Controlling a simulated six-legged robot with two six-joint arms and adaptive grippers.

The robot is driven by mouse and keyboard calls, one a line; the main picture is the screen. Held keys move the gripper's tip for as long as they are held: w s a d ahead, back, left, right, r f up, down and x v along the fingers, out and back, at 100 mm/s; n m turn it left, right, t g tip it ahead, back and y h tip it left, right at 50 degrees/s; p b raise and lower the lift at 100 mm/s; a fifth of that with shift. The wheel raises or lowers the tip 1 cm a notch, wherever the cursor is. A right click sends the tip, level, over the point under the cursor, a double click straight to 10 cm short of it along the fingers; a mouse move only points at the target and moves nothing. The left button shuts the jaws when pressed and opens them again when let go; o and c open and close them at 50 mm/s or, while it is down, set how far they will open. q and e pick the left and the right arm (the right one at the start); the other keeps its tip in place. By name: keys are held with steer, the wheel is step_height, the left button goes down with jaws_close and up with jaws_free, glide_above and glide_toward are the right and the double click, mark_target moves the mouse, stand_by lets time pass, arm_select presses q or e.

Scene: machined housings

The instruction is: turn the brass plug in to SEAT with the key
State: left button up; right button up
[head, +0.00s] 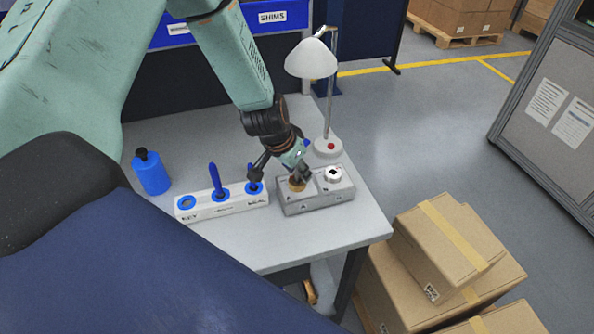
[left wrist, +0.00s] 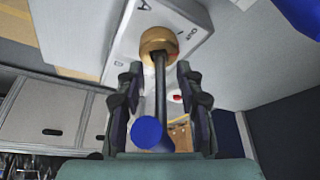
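The brass plug (head: 297,184) sits in the left side of a grey housing (head: 318,199); it also shows in the left wrist view (left wrist: 156,40). The key has a dark shaft (left wrist: 160,78) and a round blue end (left wrist: 147,131). Its far end meets the plug, and how deep it goes cannot be told. My left gripper (head: 281,174) is over the housing's left side. In the wrist view its fingers (left wrist: 158,82) stand apart on both sides of the key, with gaps beside the shaft. My right gripper is not in view.
A white rack (head: 233,209) left of the housing has an empty KEY hole (head: 186,203) and two blue-handled tools. A blue bottle (head: 152,173) stands behind it. A white lamp (head: 312,60) stands behind the housing. Cardboard boxes (head: 446,243) are right of the bench.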

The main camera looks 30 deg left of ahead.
arm_select(q)
jaws_close()
stand_by(0.3)
steer(key=m+b, duration=0.2)
steer(key=shift+f+h+b, duration=0.1)
steer(key=shift+h+b, duration=0.2)
steer(key=shift+h, duration=0.1)
steer(key=shift+m, duration=0.4)
